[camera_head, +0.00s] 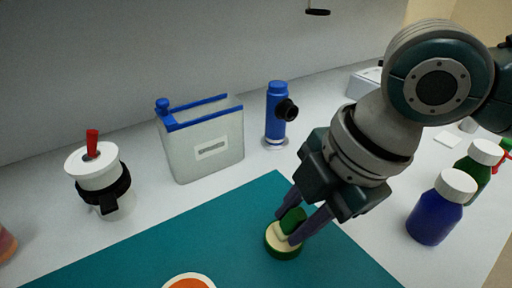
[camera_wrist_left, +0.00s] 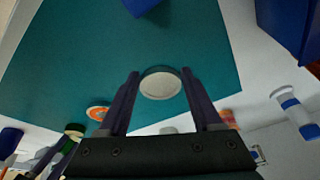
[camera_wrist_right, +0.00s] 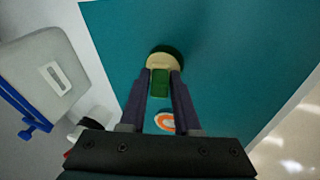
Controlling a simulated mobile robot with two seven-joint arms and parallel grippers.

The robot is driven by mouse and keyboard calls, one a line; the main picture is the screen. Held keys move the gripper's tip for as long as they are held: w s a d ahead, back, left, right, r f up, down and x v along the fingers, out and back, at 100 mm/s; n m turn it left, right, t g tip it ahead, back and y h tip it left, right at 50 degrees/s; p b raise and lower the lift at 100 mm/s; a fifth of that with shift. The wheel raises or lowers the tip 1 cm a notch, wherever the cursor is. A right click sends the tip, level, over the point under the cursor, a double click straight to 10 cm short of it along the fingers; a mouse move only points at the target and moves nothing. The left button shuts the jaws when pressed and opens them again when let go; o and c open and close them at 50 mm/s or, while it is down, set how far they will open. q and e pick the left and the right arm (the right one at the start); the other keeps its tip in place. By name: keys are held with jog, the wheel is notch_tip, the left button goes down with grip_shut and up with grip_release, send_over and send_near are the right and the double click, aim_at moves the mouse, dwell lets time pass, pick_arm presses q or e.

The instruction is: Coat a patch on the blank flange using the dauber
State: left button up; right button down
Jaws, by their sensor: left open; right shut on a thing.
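My right gripper (camera_head: 290,228) is shut on the green grip of the dauber (camera_head: 292,219), over the teal mat. A cream round piece with a dark green rim (camera_head: 279,249) is directly below the grip. The right wrist view shows the green grip (camera_wrist_right: 160,84) between my fingertips (camera_wrist_right: 160,80). A pale grey round disc with a rim, seemingly the blank flange (camera_wrist_left: 160,84), lies on the mat in the left wrist view. My left gripper (camera_wrist_left: 160,74) is open and empty, its fingers framing the disc; their height above it is unclear. The left gripper is outside the head view.
An orange-and-white disc (camera_head: 189,282) lies on the teal mat (camera_head: 150,262). A white pot with a red handle (camera_head: 97,180), a blue-topped container (camera_head: 205,145) and a blue post (camera_head: 277,115) stand behind. Blue (camera_head: 436,215) and green (camera_head: 476,170) bottles stand right.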

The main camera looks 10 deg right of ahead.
aim_at(297, 212)
pick_arm(q)
notch_tip(297, 212, up, 8)
jog(key=p, duration=0.8)
pick_arm(e)
notch_tip(297, 212, up, 7)
jog(key=shift+f, duration=0.1)
pick_arm(q)
jog(key=shift+r, duration=0.1)
